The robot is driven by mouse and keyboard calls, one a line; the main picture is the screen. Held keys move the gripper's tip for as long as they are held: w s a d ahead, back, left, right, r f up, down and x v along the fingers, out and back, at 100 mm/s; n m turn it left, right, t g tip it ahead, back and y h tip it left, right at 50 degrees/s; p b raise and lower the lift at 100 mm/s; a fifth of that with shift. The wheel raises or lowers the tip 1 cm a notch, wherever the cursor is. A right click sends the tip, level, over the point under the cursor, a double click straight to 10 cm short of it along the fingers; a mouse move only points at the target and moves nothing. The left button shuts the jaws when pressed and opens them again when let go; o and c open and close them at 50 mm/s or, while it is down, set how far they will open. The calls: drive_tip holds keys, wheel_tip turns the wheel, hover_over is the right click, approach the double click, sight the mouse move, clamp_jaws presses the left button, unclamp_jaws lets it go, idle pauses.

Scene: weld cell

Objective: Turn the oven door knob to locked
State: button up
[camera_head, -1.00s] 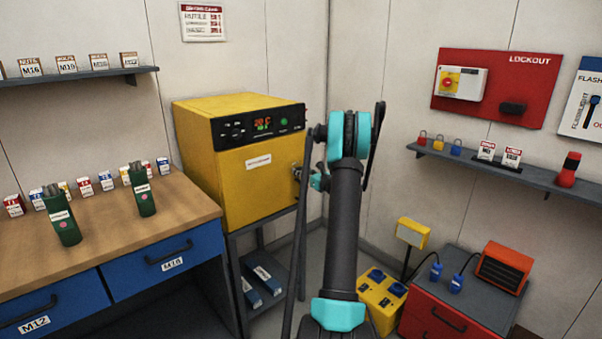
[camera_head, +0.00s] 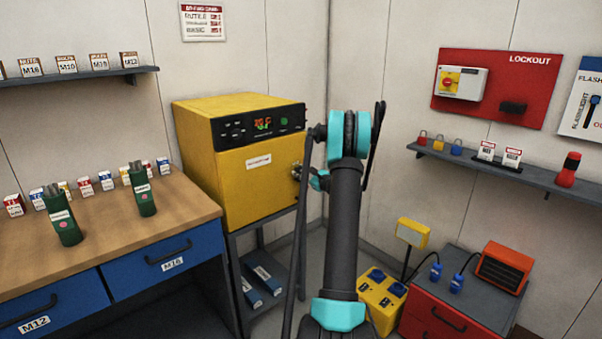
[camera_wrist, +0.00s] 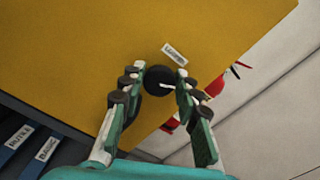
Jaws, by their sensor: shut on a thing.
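The yellow oven (camera_head: 245,185) stands on a grey stand, with a black control strip and a lit display across its top front. Its door knob (camera_wrist: 160,79) is round and black with a pale pointer line, on the yellow door face (camera_wrist: 130,45). A small white label (camera_wrist: 174,54) is beside the knob; its text is too small to read. My gripper (camera_wrist: 158,84) has one finger on each side of the knob and is shut on it. In the head view my gripper (camera_head: 308,177) is at the right edge of the oven door, and my arm partly hides the knob.
A workbench (camera_head: 190,205) with green canisters and small boxes is left of the oven. Blue-labelled packs (camera_head: 262,277) lie on the stand's lower shelf. A yellow power box (camera_head: 382,297) and a red cabinet (camera_head: 440,325) stand at right. A lockout board (camera_head: 497,85) hangs on the right wall.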

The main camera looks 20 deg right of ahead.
drive_tip(key=n, duration=0.6)
drive_tip(key=shift+a+n, duration=0.1)
drive_tip(key=shift+n, duration=0.2)
drive_tip(key=n, duration=0.6)
drive_tip(key=shift+f, duration=0.15)
drive_tip(key=o, duration=1.1)
